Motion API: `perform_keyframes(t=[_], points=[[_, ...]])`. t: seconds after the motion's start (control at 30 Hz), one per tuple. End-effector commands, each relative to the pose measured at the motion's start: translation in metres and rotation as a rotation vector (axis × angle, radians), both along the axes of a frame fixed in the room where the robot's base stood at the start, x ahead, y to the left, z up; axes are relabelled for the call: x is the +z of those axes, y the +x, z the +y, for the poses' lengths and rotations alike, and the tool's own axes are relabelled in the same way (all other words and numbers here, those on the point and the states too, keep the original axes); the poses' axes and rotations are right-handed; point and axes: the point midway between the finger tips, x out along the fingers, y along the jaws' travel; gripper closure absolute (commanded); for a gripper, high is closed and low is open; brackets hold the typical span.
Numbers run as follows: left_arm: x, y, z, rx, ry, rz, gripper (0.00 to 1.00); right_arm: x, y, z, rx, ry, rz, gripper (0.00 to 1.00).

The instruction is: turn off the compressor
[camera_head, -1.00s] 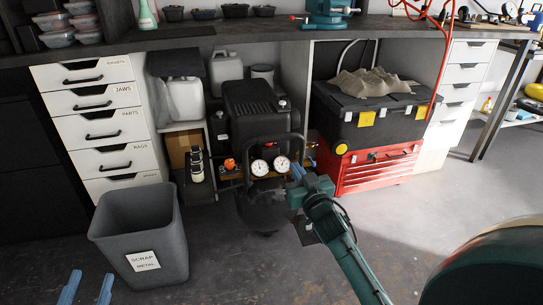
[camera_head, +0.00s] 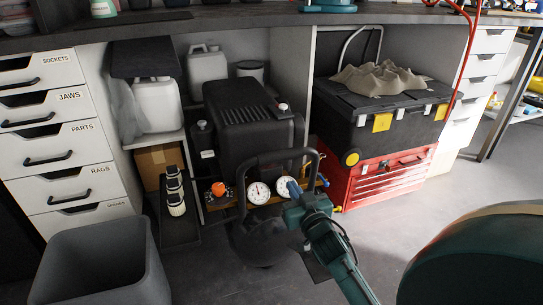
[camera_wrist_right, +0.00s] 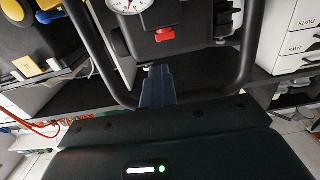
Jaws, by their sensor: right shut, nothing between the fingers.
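The black compressor (camera_head: 243,112) stands under the bench with a looped black handle in front. Two white dial gauges (camera_head: 258,191) and an orange knob (camera_head: 218,188) sit at its front. In the right wrist view a red switch (camera_wrist_right: 165,34) shows on the dark body, just beyond the fingertips, with one gauge (camera_wrist_right: 130,3) to its left. My right gripper (camera_head: 291,187) is shut and empty, in front of the right gauge in the head view. Its blue fingers (camera_wrist_right: 157,78) point at the switch, between the handle's bars; contact is not visible. My left gripper is out of view.
A grey bin (camera_head: 98,262) stands at the front left. White drawers (camera_head: 60,160) are behind it. A red toolbox (camera_head: 385,175) under a black case (camera_head: 380,118) stands right of the compressor. The floor at right is mostly clear.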

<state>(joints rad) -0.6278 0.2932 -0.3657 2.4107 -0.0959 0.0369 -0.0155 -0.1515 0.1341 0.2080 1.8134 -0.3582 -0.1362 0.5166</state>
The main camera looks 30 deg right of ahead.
Motion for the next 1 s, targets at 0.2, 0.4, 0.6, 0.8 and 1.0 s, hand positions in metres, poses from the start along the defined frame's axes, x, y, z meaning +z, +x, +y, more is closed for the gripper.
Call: perform_keyframes(t=[0.2, 0.4, 0.6, 0.8, 1.0], points=[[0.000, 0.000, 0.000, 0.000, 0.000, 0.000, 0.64, 0.000, 0.000, 0.000, 0.000, 0.000, 0.000, 1.00], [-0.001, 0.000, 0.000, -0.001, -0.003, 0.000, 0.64, -0.001, 0.005, -0.001, 0.001, 0.000, -0.001, 1.00], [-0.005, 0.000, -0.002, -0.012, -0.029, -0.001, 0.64, -0.002, 0.034, -0.008, 0.001, -0.002, -0.004, 1.00], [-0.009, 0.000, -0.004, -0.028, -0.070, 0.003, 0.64, -0.003, 0.077, -0.019, 0.000, -0.004, -0.002, 1.00], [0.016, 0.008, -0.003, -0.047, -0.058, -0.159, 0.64, -0.003, 0.113, -0.028, 0.000, -0.002, -0.001, 1.00]])
